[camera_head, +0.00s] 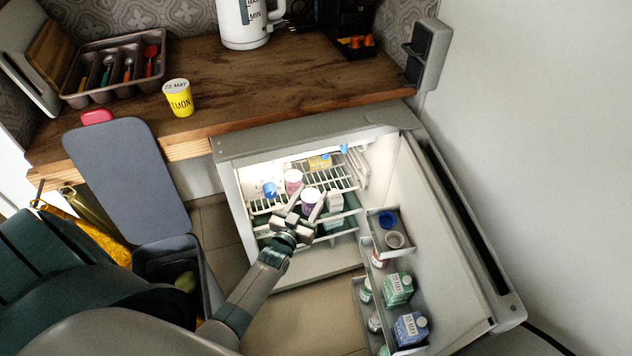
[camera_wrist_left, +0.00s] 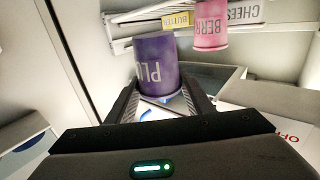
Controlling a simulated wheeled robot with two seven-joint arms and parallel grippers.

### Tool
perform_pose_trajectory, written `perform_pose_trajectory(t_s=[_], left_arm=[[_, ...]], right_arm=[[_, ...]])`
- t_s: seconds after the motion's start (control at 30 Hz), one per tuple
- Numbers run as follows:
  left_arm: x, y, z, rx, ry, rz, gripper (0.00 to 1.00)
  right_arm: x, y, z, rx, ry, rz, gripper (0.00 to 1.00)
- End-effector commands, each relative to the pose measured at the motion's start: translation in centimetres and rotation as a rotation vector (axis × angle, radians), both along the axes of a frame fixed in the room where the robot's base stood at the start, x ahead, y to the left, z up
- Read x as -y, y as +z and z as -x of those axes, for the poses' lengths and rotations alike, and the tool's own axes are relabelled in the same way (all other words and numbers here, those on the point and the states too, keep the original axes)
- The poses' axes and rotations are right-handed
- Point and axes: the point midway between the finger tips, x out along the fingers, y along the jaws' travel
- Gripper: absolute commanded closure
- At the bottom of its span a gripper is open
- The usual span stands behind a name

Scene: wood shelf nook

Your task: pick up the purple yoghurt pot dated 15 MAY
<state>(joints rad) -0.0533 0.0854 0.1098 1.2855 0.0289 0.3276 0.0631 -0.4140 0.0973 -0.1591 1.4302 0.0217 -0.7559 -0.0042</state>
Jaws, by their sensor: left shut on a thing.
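The purple yoghurt pot (camera_head: 310,196) is inside the open fridge, with its pale lid toward the head camera. In the left wrist view the purple pot (camera_wrist_left: 157,65) shows the letters "PLU" and sits between the two fingers. My left gripper (camera_head: 307,208) is shut on it. No date on this pot can be read in either view. A pink pot (camera_head: 293,180) stands behind it on the wire shelf; in the left wrist view the pink pot (camera_wrist_left: 211,24) reads "BERR". My right gripper is not in view.
The open fridge door (camera_head: 450,240) holds cartons (camera_head: 398,289) and jars on its racks. A white carton (camera_head: 334,201) is close to the right of my gripper.

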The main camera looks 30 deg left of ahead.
Motion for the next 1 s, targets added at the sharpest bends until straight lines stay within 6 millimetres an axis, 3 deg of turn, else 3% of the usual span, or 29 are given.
perform_pose_trajectory(t_s=[0.3, 1.0], left_arm=[[0.4, 0.2, 3.4, 0.001, 0.0, 0.0, 0.78], [0.5, 0.2, 3.7, 0.002, -0.001, 0.0, 0.78]], right_arm=[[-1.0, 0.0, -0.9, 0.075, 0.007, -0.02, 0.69], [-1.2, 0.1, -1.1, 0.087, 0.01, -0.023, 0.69]])
